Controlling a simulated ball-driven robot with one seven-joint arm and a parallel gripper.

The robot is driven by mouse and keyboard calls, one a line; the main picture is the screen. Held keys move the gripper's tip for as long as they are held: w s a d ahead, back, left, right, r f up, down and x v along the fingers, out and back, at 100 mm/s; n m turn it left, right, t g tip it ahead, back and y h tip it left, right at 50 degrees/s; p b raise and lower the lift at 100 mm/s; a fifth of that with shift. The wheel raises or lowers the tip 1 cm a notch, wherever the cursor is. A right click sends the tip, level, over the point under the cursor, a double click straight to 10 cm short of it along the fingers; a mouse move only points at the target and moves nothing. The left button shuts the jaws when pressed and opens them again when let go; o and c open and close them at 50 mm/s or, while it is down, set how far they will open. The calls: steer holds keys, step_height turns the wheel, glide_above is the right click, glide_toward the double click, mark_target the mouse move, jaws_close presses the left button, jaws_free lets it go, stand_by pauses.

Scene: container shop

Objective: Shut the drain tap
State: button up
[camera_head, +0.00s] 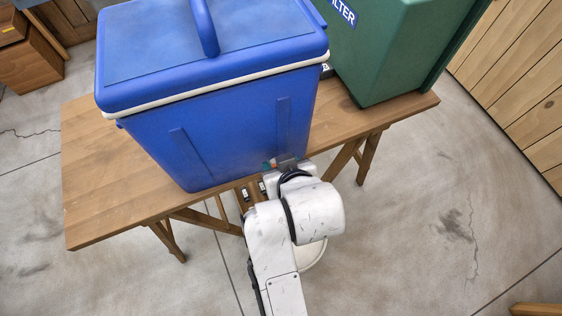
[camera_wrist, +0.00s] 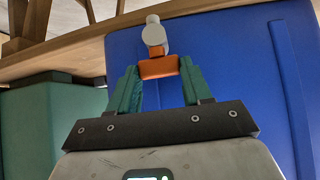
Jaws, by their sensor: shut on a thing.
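The drain tap (camera_wrist: 153,36) shows in the wrist view as a pale grey round-ended piece with an orange handle (camera_wrist: 158,68) against the blue cooler (camera_wrist: 235,60). My gripper (camera_wrist: 159,76) has its green fingers on either side of the orange handle and is shut on it. In the head view, the blue cooler (camera_head: 215,130) stands on the table with its lid on. My gripper (camera_head: 272,165) is at the low front right of the cooler, where the wrist mostly hides the tap. I cannot tell from the handle how far the tap is turned.
The wooden table (camera_head: 95,190) bears the cooler and, to its right, a green filter box (camera_head: 385,50). The table's front edge and trestle legs lie close to my arm. Wooden crates (camera_head: 28,62) stand at the far left.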

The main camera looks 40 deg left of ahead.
steer(key=o, duration=1)
steer(key=shift+o, duration=0.2)
steer(key=v, duration=1)
steer(key=shift+s+d+r, duration=0.15)
steer(key=shift+d+r, duration=0.1)
steer(key=shift+r, duration=0.05)
